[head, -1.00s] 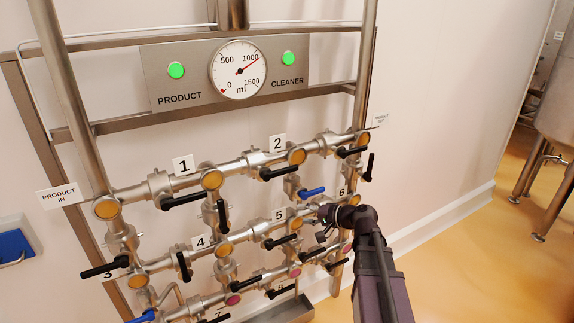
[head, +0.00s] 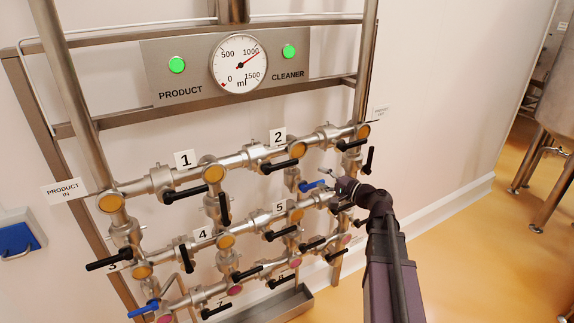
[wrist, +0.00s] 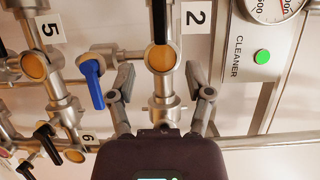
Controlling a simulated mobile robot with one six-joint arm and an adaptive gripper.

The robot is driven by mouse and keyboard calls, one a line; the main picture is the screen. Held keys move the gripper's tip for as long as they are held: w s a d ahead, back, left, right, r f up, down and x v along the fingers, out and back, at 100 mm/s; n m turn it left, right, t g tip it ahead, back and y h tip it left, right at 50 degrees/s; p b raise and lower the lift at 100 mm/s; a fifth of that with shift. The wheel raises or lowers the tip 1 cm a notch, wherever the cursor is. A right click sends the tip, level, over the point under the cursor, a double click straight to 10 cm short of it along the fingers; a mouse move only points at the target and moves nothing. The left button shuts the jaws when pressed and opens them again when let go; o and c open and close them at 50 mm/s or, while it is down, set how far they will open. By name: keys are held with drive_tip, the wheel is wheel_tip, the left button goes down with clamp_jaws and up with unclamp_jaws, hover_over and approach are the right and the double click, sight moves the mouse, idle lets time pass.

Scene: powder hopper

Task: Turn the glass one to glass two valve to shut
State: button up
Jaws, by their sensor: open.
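No valve in view carries a glass one or glass two label, so I cannot tell which one is meant. A steel pipe manifold (head: 235,160) has several black lever handles and orange-capped joints. A blue lever handle (head: 312,185) hangs below the label 2 joint (head: 297,150). In the wrist view this blue handle (wrist: 92,82) is just left of my left finger, outside the jaws. My gripper (head: 338,182) is open and empty, right of the blue handle. In the wrist view my gripper (wrist: 162,90) has its fingers spread either side of a pipe below an orange cap (wrist: 161,57).
A panel with a dial gauge (head: 239,65) and two lit green lamps (head: 177,65) is above the pipes. Another blue handle (head: 143,309) is at lower left. A steel tray (head: 265,311) is below. Floor at right is clear, with a tank (head: 553,110) beyond.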

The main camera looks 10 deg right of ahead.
sight(290, 164)
drive_tip(key=x, duration=1.3)
drive_tip(key=shift+w+a, duration=0.15)
drive_tip(key=shift+w, duration=0.1)
clamp_jaws()
drive_tip(key=shift+s+a, duration=0.1)
drive_tip(key=shift+a, duration=0.3)
drive_tip(key=shift+d, duration=0.35)
drive_tip(key=shift+r, duration=0.15)
